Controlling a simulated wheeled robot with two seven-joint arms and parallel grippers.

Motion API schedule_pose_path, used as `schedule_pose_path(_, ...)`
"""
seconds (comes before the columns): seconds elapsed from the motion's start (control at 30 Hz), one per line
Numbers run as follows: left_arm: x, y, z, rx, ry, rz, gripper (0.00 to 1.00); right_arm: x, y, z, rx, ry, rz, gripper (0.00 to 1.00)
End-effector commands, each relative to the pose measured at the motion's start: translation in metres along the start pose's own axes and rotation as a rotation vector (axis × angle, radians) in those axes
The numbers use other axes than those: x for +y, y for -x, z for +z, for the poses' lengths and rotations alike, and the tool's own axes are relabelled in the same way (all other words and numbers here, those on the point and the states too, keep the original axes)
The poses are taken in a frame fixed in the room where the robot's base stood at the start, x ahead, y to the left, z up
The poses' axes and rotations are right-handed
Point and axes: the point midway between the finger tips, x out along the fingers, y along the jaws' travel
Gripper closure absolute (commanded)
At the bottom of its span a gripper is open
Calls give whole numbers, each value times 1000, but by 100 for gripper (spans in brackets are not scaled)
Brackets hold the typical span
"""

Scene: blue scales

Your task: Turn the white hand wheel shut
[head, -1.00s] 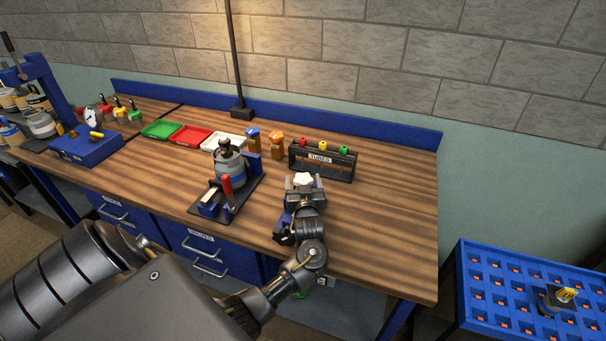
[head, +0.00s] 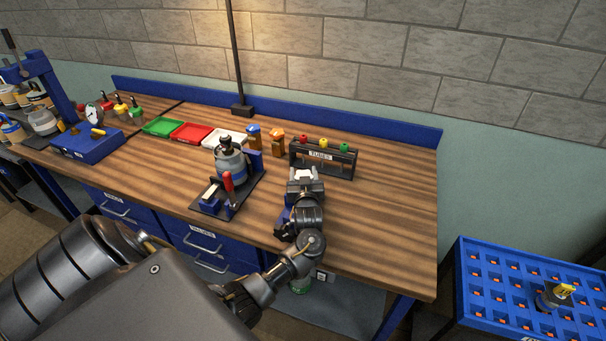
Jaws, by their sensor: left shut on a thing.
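The white hand wheel (head: 304,173) shows as a small pale shape at the fingertips of my left gripper, towards the front middle of the wooden bench. My left gripper (head: 305,179) reaches in over the bench's front edge and is shut on the wheel. The fingers cover most of it, so its lobes and its turn angle are hard to tell. What the wheel is mounted on is hidden behind my gripper and wrist; a bit of blue (head: 284,214) shows beside the wrist. My right gripper is not in view.
Left of my gripper stands a fixture with a grey canister (head: 229,163) and a red handle (head: 228,181). Behind are a tube rack (head: 322,158) and two orange-topped or blue-topped bottles (head: 277,143). The bench top (head: 395,210) is clear on the right.

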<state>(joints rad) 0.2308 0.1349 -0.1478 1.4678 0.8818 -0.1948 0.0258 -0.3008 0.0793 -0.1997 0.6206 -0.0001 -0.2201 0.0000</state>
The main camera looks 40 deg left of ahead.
Motion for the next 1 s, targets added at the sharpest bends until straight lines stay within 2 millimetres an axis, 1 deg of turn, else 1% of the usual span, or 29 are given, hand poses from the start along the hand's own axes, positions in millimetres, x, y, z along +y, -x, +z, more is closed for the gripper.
schedule_pose_path(0.2,1,0,0,1,-2,113,69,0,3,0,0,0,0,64)
schedule_pose_path(0.5,2,0,0,0,-2,126,69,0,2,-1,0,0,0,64)
schedule_pose_path(0.53,2,0,0,0,-2,126,44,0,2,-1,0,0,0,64)
schedule_pose_path(0.67,2,0,0,0,-2,126,27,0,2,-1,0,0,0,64)
schedule_pose_path(0.7,2,0,0,0,-2,126,25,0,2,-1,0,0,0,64)
schedule_pose_path(1.0,2,3,1,0,0,126,25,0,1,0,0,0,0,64)
